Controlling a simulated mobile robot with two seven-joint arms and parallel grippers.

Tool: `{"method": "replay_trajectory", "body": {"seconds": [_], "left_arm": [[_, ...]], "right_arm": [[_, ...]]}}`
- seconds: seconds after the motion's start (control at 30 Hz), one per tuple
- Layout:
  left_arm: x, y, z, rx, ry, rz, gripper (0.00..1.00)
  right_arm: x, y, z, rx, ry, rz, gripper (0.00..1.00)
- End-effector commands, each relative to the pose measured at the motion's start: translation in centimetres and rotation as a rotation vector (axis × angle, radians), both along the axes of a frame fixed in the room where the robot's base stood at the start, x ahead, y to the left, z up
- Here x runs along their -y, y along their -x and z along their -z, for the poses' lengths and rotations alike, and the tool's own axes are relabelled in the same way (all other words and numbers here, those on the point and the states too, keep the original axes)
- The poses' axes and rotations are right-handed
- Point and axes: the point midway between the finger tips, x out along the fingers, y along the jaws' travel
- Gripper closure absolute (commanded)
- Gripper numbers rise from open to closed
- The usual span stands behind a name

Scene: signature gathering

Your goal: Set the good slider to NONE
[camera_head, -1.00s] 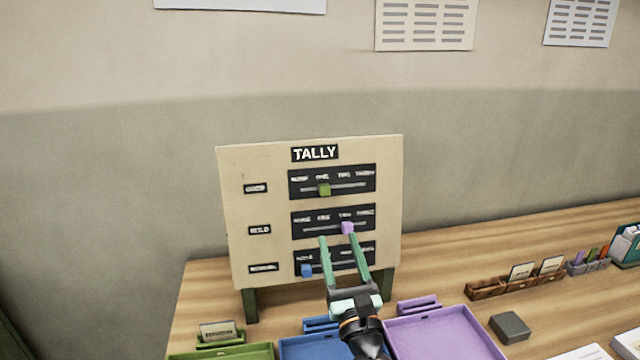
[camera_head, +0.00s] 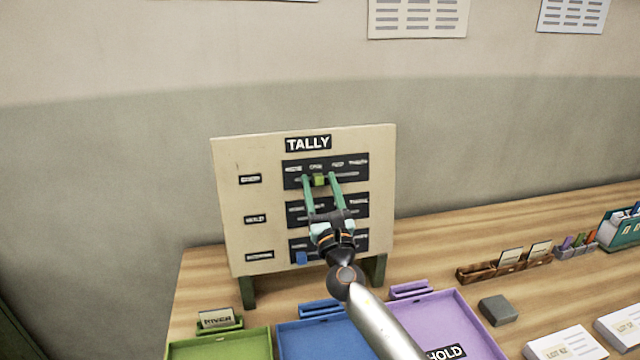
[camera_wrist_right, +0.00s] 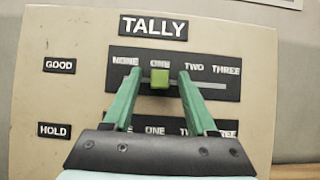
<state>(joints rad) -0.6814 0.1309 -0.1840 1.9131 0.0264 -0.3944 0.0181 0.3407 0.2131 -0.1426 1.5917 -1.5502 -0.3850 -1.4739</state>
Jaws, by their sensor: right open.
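The TALLY board (camera_head: 228,200) stands upright at the back of the table. Its top row is labelled GOOD (camera_wrist_right: 59,65) and holds the green slider knob (camera_head: 319,180), which sits at ONE in the right wrist view (camera_wrist_right: 160,79). My right gripper (camera_head: 318,180) is open in front of this row, its green fingers on either side of the knob with gaps visible; I cannot tell whether they reach its depth. NONE (camera_wrist_right: 125,61) is left of the knob. The HOLD row's knob is hidden behind my gripper. The blue knob (camera_head: 302,258) is in the bottom row. My left gripper is not in view.
Green (camera_head: 225,346), blue (camera_head: 290,352) and purple (camera_head: 470,318) trays lie in front of the board. A wooden card rack (camera_head: 484,272), a grey block (camera_head: 498,310) and white paper stacks (camera_head: 570,345) are to the right. The wall is behind the board.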

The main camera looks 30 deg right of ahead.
Motion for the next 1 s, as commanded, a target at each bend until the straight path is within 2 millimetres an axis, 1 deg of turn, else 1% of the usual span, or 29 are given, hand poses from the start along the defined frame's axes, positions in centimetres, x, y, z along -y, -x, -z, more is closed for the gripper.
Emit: {"method": "replay_trajectory", "body": {"seconds": [0.23, 0.27, 0.77, 1.0], "left_arm": [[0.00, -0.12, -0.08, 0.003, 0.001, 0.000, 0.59], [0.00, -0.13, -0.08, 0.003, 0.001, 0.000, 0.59], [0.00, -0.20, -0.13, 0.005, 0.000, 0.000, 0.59], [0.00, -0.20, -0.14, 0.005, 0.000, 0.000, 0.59]], "right_arm": [[0.01, -0.09, -0.05, 0.000, 0.000, 0.000, 0.43], [0.01, -0.09, -0.05, 0.000, 0.000, 0.000, 0.44], [0.01, -0.06, -0.01, 0.000, 0.001, 0.000, 1.00], [0.01, -0.06, -0.01, 0.000, 0.001, 0.000, 1.00]]}}
